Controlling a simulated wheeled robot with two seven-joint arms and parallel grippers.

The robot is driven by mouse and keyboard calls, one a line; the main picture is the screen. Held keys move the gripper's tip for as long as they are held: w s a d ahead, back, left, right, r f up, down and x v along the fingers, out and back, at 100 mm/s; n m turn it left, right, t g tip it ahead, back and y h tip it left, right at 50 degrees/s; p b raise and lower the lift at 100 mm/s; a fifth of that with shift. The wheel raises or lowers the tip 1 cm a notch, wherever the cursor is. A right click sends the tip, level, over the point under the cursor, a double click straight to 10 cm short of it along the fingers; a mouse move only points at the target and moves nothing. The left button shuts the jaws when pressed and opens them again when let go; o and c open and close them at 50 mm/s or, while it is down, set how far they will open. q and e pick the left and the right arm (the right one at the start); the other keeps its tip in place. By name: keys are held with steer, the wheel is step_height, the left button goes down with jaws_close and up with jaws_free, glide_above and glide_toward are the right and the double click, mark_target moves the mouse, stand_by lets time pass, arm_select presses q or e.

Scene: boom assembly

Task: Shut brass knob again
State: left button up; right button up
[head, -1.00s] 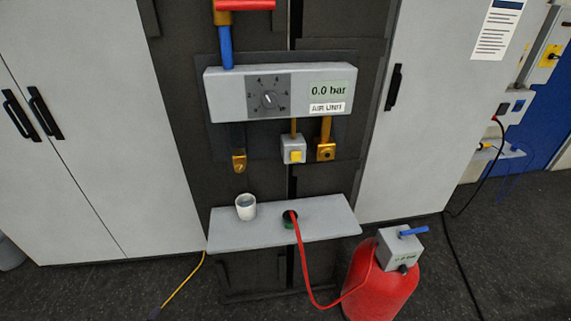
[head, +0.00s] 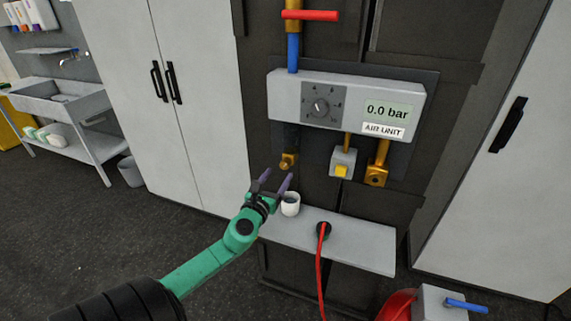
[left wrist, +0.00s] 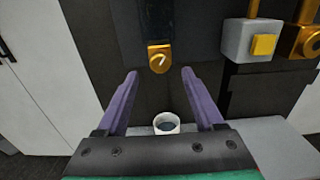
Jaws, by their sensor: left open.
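The brass knob (head: 288,161) sits at the lower end of a dark pipe under the left side of the air unit. It also shows in the left wrist view (left wrist: 159,58), ahead of the fingers and between their lines. My left gripper (head: 275,178) is open and empty, just below and left of the knob and apart from it. Its two purple fingers show in the left wrist view (left wrist: 155,84). A white cup (head: 290,205) stands on the shelf below the knob; it looks dark inside. My right gripper does not show.
The air unit (head: 355,104) reads 0.0 bar. A yellow button box (head: 342,163) and a second brass fitting (head: 377,174) hang to the knob's right. The grey shelf (head: 350,241) carries a red hose (head: 321,262). A red lever (head: 311,16) is above.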

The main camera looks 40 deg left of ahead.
mark_target(284, 167)
arm_select(q)
steer(key=x, duration=0.5)
steer(key=shift+w+a, duration=0.2)
steer(key=shift+w, duration=0.15)
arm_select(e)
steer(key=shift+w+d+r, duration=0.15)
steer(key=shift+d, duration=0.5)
arm_select(q)
steer(key=shift+d, duration=0.1)
steer(key=c, duration=0.4)
jaws_close()
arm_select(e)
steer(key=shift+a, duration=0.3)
